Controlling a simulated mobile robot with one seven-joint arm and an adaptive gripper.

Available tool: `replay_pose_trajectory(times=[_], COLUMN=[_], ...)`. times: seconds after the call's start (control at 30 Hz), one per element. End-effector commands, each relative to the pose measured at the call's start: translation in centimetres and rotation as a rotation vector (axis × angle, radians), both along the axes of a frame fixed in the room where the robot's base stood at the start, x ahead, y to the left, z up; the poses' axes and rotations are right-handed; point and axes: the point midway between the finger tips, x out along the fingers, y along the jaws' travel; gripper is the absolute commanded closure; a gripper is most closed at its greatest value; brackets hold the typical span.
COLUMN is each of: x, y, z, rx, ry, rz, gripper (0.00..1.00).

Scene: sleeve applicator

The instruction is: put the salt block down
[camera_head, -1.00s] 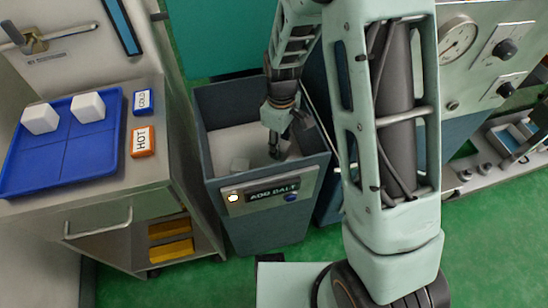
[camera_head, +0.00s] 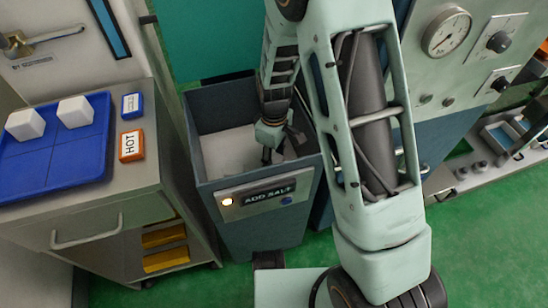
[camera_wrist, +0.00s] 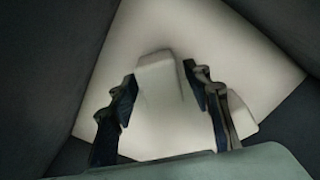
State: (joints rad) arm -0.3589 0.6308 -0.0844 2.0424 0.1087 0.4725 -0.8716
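My gripper (camera_head: 273,155) reaches down inside the grey salt bin (camera_head: 255,178). In the wrist view a white salt block (camera_wrist: 160,75) lies between the two fingers of my gripper (camera_wrist: 160,72). A second white block (camera_wrist: 241,115) shows at the right, partly behind the right finger, on the pale bin floor. In the head view neither block in the bin stands out.
The bin's front panel (camera_head: 264,192) reads "ADD SALT" and has a lit lamp. At the left, a blue tray (camera_head: 60,165) holds two white blocks on a steel cabinet, beside blue COLD and orange HOT (camera_head: 132,145) tags. The bin walls closely surround my gripper.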

Motion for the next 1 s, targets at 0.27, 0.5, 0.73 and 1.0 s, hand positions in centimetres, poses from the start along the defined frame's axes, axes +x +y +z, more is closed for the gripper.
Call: replay_pose_trajectory(times=[0.27,0.5,0.73,1.0], x=[0.0,0.1,0.1,0.0], y=[0.0,0.0,0.0,0.0], z=[0.1,2.8,7.9,11.8], rx=[0.0,0.001,0.001,0.001], ry=[0.0,-0.004,-0.004,-0.002], rz=[0.0,0.001,0.001,-0.001], gripper=[0.51,0.51,0.51,0.51])
